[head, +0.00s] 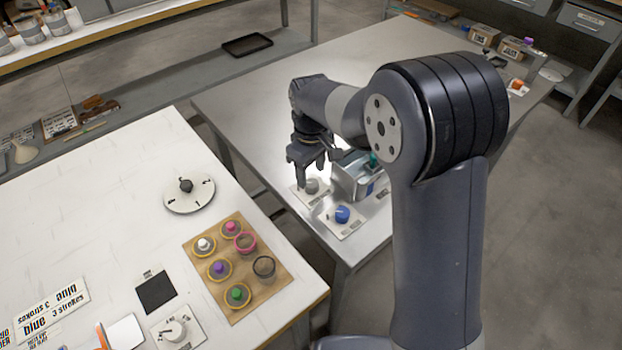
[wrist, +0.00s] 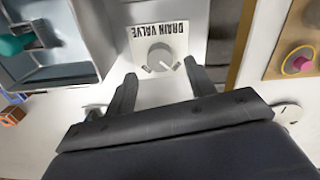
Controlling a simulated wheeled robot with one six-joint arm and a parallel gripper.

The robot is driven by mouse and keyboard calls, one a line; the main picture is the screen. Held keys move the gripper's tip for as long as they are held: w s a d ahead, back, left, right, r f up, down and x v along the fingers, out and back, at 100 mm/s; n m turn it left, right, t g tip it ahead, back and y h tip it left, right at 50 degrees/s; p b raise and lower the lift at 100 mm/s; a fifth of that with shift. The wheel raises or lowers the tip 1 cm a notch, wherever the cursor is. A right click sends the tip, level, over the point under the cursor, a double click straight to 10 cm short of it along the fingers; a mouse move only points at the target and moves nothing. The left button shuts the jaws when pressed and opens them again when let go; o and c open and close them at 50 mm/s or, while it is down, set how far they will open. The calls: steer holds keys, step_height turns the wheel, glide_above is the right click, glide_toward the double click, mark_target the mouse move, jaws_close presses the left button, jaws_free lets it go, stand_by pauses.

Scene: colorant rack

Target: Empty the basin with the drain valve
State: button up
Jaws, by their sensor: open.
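The drain valve is a grey round knob (wrist: 160,57) on a white plate labelled DRAIN VALVE, in the upper middle of the wrist view. A light pointer mark on it points to the lower right there. In the head view the knob (head: 312,186) sits on the metal table just left of the basin. The basin (head: 345,181) is a grey open box, partly hidden behind my arm. Its rim (wrist: 98,78) shows at the left of the wrist view, with bluish contents and a teal object. My gripper (wrist: 160,72) is open and empty, fingers pointing at the knob from above, apparently apart from it.
A blue knob (head: 342,214) on its own plate stands in front of the basin. A wooden board (head: 212,280) with several colorant pots lies on the white table, left across a gap. A round dial (head: 189,195) sits behind the board. The metal table behind my gripper is clear.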

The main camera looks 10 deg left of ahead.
mark_target(311, 183)
steer(key=shift+f, duration=1.85)
steer(key=shift+c, duration=0.5)
steer(key=c, duration=0.9)
steer(key=shift+o, duration=0.2)
